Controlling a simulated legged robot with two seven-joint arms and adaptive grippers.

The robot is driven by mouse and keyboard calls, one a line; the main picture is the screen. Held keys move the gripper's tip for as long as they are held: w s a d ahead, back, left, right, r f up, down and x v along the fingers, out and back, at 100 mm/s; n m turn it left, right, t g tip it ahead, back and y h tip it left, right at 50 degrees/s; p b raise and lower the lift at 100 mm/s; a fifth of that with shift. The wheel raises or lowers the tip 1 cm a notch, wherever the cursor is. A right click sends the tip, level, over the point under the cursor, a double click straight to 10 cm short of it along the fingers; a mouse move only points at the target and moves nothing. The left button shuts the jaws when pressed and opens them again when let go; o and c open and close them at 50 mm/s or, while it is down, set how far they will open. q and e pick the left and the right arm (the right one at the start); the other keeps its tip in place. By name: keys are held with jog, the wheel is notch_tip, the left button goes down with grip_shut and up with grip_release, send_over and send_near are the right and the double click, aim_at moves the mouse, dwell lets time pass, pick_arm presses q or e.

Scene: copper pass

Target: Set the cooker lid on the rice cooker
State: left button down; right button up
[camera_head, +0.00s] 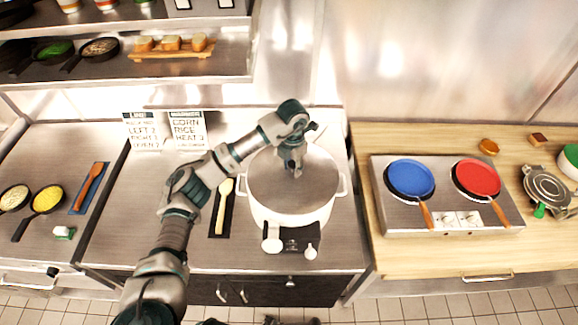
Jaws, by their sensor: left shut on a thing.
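The white rice cooker (290,217) stands on the steel counter, with a side handle at left and right. The cooker lid (315,189) is a round grey-brown disc over the cooker's top. It lies roughly level within the rim; from this angle I cannot tell whether it rests on the rim or hangs just above. My left gripper (294,170) points down over the middle of the lid and is shut on it. The grip point on the lid is hidden by the fingers. My right gripper is not in view.
A wooden spoon (223,205) lies on a dark mat left of the cooker. At right, a two-burner stove (448,221) holds a blue pan (410,178) and a red pan (477,178). Signs (188,130) stand behind; shelves with pans and bread are at upper left.

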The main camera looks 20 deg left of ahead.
aim_at(290, 164)
pick_arm(q)
jog(key=c, duration=0.8)
grip_release()
jog(key=shift+w+d+f, duration=0.2)
jog(key=shift+d, duration=0.25)
jog(key=shift+o, duration=0.4)
jog(key=shift+s+a, duration=0.1)
jog(key=shift+a, duration=0.35)
jog(key=shift+a+r+p, duration=0.35)
jog(key=shift+a+r, duration=0.1)
jog(key=shift+r, duration=0.1)
notch_tip(290, 164, up, 4)
jog(key=shift+f+p, duration=0.25)
jog(key=shift+p, duration=0.8)
jog(key=r+p, duration=0.1)
jog(key=r, duration=0.1)
jog(key=r+p, duration=0.1)
jog(key=shift+d+r, duration=0.2)
jog(key=shift+r, duration=0.2)
notch_tip(290, 164, up, 4)
jog(key=shift+d+r, duration=0.1)
jog(key=shift+d, duration=0.05)
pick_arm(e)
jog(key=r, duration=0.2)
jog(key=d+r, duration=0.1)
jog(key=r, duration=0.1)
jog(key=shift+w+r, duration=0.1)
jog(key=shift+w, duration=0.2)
